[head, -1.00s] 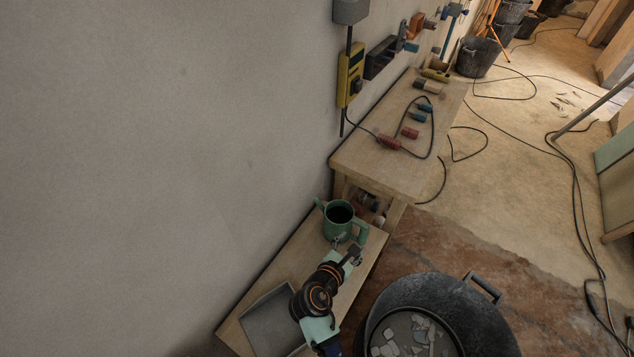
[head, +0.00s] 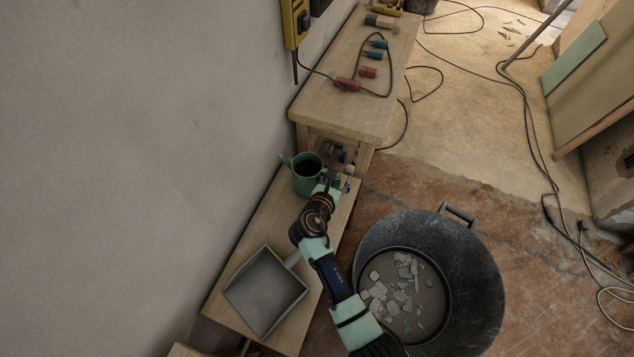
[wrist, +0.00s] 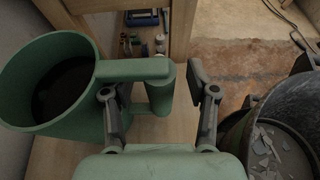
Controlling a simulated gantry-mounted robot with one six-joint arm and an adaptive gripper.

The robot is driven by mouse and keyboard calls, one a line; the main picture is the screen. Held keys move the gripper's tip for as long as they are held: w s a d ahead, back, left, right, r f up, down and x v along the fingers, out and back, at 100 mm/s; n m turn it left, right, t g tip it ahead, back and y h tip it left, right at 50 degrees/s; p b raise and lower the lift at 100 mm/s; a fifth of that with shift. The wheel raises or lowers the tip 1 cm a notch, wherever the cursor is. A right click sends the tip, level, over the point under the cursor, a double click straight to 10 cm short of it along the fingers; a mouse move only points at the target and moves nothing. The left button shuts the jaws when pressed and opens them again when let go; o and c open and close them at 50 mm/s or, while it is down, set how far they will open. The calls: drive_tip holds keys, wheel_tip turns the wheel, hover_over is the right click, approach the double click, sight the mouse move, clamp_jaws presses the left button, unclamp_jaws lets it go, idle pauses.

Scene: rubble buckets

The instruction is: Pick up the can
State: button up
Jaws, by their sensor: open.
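The can is a green watering can (head: 303,184) with a dark inside. It stands upright on the low wooden bench, near the wall. In the wrist view the can (wrist: 68,128) fills the left side, and its handle (wrist: 161,90) extends to the right. My gripper (wrist: 153,84) is open around the upright part of the handle. One finger appears in the gap between can body and handle, the other to the right of the handle with space between. I cannot tell whether either finger touches. In the head view my gripper (head: 333,183) is at the can's right side.
A grey dustpan (head: 265,292) lies on the low bench (head: 222,297) in front of the can. A large black bucket (head: 470,275) with rubble stands on the floor at the right. A higher wooden table (head: 335,95) with cables and connectors stands behind.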

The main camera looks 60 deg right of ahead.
drive_tip(key=shift+a, duration=0.15)
drive_tip(key=shift+c, duration=0.5)
clamp_jaws()
drive_tip(key=shift+r, duration=0.15)
